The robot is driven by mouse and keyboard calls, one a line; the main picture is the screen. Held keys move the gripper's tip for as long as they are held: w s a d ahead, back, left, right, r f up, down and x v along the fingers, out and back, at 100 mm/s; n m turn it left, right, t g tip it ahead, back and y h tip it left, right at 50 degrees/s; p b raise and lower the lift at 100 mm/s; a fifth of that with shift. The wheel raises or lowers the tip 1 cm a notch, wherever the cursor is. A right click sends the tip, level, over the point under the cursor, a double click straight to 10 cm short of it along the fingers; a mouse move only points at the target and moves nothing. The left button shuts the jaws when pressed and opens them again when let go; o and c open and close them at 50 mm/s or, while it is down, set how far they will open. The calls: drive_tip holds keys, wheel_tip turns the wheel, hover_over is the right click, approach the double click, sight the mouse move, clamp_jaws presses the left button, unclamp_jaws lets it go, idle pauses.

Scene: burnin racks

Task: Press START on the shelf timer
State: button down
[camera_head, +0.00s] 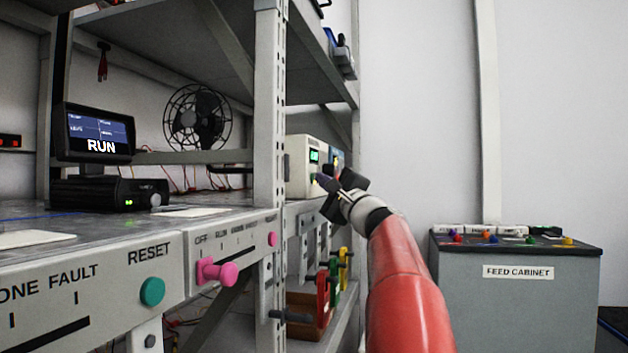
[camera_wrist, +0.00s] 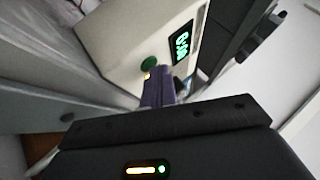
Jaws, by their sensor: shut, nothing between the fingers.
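The shelf timer (camera_head: 302,165) is a cream box with a small green lit display, on the rack shelf right of the upright post. In the wrist view the timer (camera_wrist: 125,45) shows its green digits (camera_wrist: 182,48) and a round green button (camera_wrist: 149,64) beside them. My gripper (camera_head: 322,182) is shut and empty, its tips at the timer's front. In the wrist view the shut fingers (camera_wrist: 157,88) end just below the green button, overlapping its lower edge. I cannot tell whether the tips touch it. The button's label is not readable.
A bench panel with a teal RESET knob (camera_head: 152,291) and a pink knob (camera_head: 216,271) stands at left. A RUN screen (camera_head: 95,134) and a fan (camera_head: 197,117) are behind it. Colored handles (camera_head: 333,280) hang below the timer. A feed cabinet (camera_head: 515,290) stands at right.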

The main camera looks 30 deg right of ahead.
drive_tip(key=shift+s+d, duration=0.4)
drive_tip(key=shift+s, duration=0.15)
drive_tip(key=s+d, duration=0.3)
drive_tip(key=shift+s+d+b, duration=0.15)
drive_tip(key=shift+s+b, duration=0.15)
drive_tip(key=shift+s, duration=0.1)
idle(0.8)
